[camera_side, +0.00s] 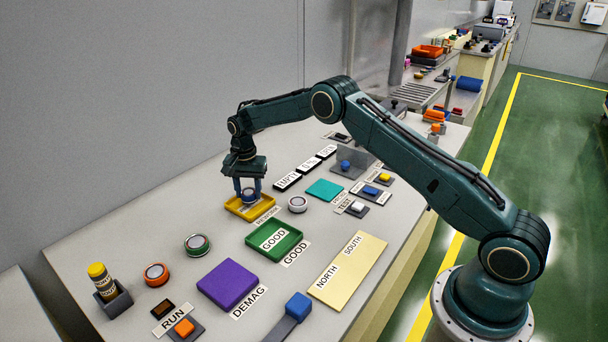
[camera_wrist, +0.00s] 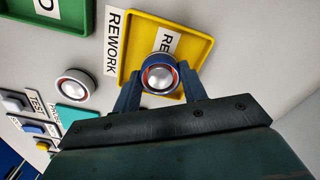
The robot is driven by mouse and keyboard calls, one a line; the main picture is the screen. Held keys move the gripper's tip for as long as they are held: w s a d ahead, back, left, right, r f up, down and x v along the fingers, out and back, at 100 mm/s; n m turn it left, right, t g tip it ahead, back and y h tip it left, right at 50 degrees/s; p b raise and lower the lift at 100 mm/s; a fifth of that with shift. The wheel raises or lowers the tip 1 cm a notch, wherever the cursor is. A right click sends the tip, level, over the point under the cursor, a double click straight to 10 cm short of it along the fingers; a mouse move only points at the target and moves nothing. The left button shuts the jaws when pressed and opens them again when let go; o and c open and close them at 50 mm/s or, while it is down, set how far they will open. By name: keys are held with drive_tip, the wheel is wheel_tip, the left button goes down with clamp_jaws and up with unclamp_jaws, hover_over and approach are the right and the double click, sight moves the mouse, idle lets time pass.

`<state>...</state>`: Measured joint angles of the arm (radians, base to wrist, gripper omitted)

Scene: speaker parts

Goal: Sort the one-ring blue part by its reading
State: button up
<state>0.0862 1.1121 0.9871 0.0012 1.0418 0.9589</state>
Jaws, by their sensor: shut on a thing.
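The blue part (camera_wrist: 160,73) is round, with a silver centre and an orange-red band around it in the wrist view. My gripper (camera_wrist: 158,78) is shut on it, one finger on each side. The part is at the yellow REWORK tray (camera_wrist: 137,70), inside its outline; I cannot tell whether it touches the tray floor. In the side view my gripper (camera_side: 249,190) points down over the same yellow tray (camera_side: 236,211), with the blue part (camera_side: 249,196) between its fingers. The green GOOD tray (camera_side: 256,246) is empty apart from its label.
A pale round part (camera_side: 298,204) stands right of the yellow tray. A green-ringed part (camera_side: 197,244) and an orange part (camera_side: 156,274) stand to the left. A purple DEMAG pad (camera_side: 228,285), a teal pad (camera_side: 325,189) and a NORTH/SOUTH plate (camera_side: 350,270) lie on the bench.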

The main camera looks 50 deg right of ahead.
drive_tip(key=shift+f, duration=1)
idle(0.9)
drive_tip(key=o, duration=1.3)
drive_tip(key=shift+o, duration=0.2)
wheel_tip(320, 180, up, 14)
